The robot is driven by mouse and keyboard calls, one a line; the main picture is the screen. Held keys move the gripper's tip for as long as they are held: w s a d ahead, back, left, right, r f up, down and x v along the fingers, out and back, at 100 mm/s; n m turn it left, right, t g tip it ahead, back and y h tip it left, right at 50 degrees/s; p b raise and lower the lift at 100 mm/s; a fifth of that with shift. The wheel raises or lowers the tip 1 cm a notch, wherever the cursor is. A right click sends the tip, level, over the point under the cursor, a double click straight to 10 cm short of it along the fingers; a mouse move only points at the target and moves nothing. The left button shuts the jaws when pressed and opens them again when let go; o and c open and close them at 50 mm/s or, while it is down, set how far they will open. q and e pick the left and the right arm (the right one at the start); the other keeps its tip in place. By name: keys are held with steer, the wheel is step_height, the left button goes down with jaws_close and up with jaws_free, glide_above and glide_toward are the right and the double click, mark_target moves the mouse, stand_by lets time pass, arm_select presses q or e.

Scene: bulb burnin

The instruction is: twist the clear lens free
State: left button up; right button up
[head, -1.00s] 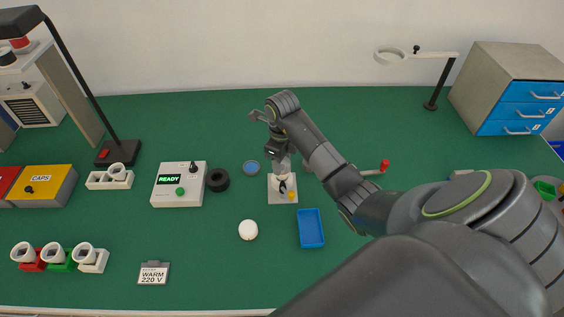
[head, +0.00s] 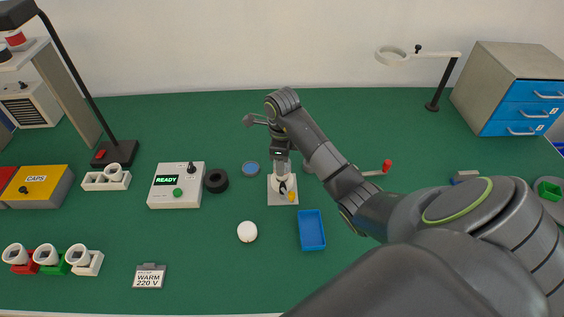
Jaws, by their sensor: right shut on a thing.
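My right gripper (head: 281,160) points down over a small white fixture (head: 274,197) on the green bench. It is shut on the clear lens, which is largely hidden between the fingers just above the fixture's socket. I cannot tell whether the lens still touches the socket. The fixture has a grey-white base plate, a dark part in front of the socket and a yellow spot at its right. My left gripper is not in view.
A blue tray (head: 312,231) and a white round piece (head: 247,231) lie in front of the fixture. A black ring (head: 216,181), a blue-topped disc (head: 251,169) and a tester reading READY (head: 176,186) stand to the left. A red-tipped lever (head: 386,167) is at right.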

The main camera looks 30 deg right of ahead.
steer(key=o, duration=1)
step_height(320, 180, up, 18)
steer(key=p, duration=1.6)
steer(key=shift+f, duration=0.25)
